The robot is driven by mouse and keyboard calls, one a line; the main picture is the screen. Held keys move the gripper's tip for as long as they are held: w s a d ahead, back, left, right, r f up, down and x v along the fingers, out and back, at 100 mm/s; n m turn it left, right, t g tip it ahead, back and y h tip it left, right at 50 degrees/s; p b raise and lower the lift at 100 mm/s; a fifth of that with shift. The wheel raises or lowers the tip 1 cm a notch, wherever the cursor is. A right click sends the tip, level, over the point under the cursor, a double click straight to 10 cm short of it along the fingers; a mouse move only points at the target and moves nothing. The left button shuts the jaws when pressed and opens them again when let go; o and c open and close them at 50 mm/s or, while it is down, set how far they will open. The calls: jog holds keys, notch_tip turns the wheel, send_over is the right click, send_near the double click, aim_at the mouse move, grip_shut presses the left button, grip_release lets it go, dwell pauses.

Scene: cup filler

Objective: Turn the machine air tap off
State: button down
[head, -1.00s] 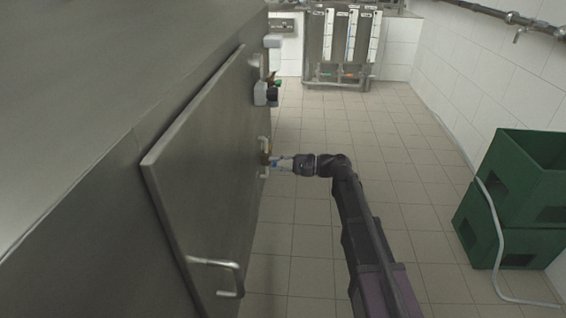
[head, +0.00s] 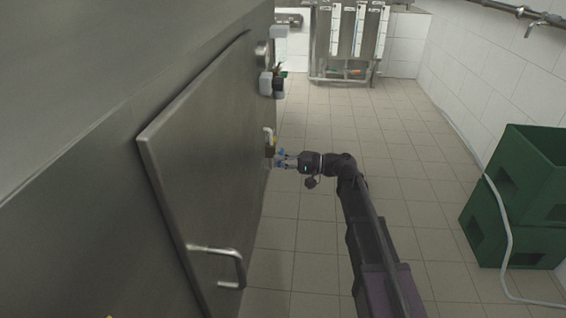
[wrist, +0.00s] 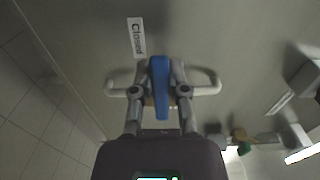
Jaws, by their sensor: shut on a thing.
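The air tap has a blue lever (wrist: 161,80), which sits between the two fingertips of my gripper (wrist: 158,92) in the wrist view. My gripper is shut on the lever. The lever stands across a pale pipe-like bar (wrist: 206,88) that shows on both sides of it. A white "Closed" label (wrist: 137,38) is on the metal panel just above and left of the lever. In the head view my gripper (head: 286,160) reaches left to the machine side, with the blue lever (head: 281,152) small at its tips.
A large steel machine door (head: 205,170) with a bar handle (head: 225,255) fills the left. Grey and dark fittings (head: 272,84) stick out farther along the machine. Green crates (head: 520,190) stand by the right wall. The tiled floor between is clear.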

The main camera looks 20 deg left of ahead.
jog(key=shift+w+a, duration=0.1)
jog(key=shift+w, duration=0.05)
jog(key=c, duration=0.6)
grip_release()
jog(key=shift+v, duration=6)
jog(key=shift+f, duration=0.1)
